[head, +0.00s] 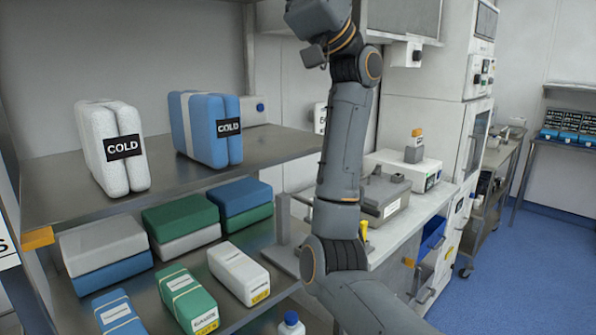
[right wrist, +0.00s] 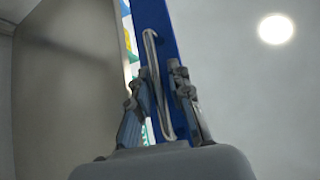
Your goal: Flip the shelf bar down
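A thin metal bar (right wrist: 154,75) with a bent upper end stands out from a blue upright panel (right wrist: 183,35) in the right wrist view. I cannot tell for sure that it is the shelf bar. My right gripper (right wrist: 160,78) is open, with one finger on each side of the bar. Gaps show between the fingertips and the bar, and no firm contact is visible. In the head view my right arm reaches up past the top edge, so its gripper is hidden there. My left gripper is in neither view.
The upper metal shelf (head: 80,185) holds a white cold pack (head: 105,120) and a blue cold pack (head: 192,105). Several white, green and blue packages lie below. A bottle (head: 291,325) stands near the arm. A grey panel (right wrist: 75,80) is left of the bar.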

